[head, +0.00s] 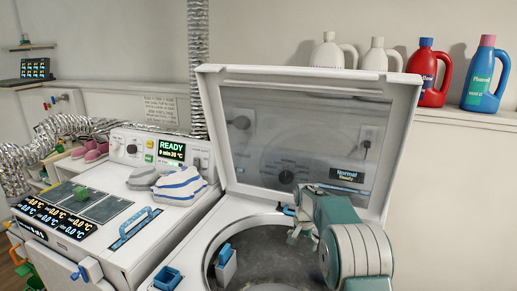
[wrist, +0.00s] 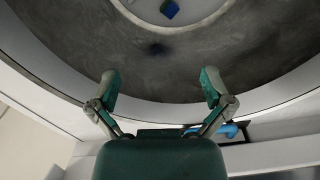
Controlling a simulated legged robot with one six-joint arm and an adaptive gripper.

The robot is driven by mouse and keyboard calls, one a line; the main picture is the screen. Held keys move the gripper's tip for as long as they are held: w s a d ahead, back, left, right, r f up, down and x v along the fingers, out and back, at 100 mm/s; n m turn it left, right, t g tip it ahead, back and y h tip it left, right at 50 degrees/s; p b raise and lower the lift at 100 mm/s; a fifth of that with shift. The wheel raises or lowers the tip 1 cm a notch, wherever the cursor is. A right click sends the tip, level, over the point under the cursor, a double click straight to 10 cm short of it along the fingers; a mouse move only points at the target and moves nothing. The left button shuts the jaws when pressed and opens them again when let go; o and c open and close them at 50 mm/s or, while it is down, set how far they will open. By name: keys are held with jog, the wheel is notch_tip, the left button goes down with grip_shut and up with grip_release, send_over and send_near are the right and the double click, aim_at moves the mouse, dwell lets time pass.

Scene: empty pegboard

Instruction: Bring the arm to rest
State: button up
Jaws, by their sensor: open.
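My gripper (head: 298,232) is at the end of my teal and white arm, over the open top of a white washing machine (head: 216,226). In the wrist view my gripper (wrist: 160,84) has its two teal fingers spread wide with nothing between them. The grey drum (wrist: 150,55) lies beyond the fingertips. My arm hides the right part of the drum opening in the head view.
The raised lid (head: 208,140) stands behind my arm. Striped cloth (head: 180,187) lies on the left machine (head: 165,228). Several bottles, including a red one (head: 427,75), line the back ledge.

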jog(key=s+r+n+t, duration=0.3)
jog(key=s+r, duration=1.5)
jog(key=r, duration=0.2)
jog(key=s+f+n+t, duration=0.1)
jog(key=s+n+t, duration=0.1)
jog(key=s, duration=2.2)
jog(key=shift+n, duration=0.5)
jog(key=shift+a+f, duration=0.1)
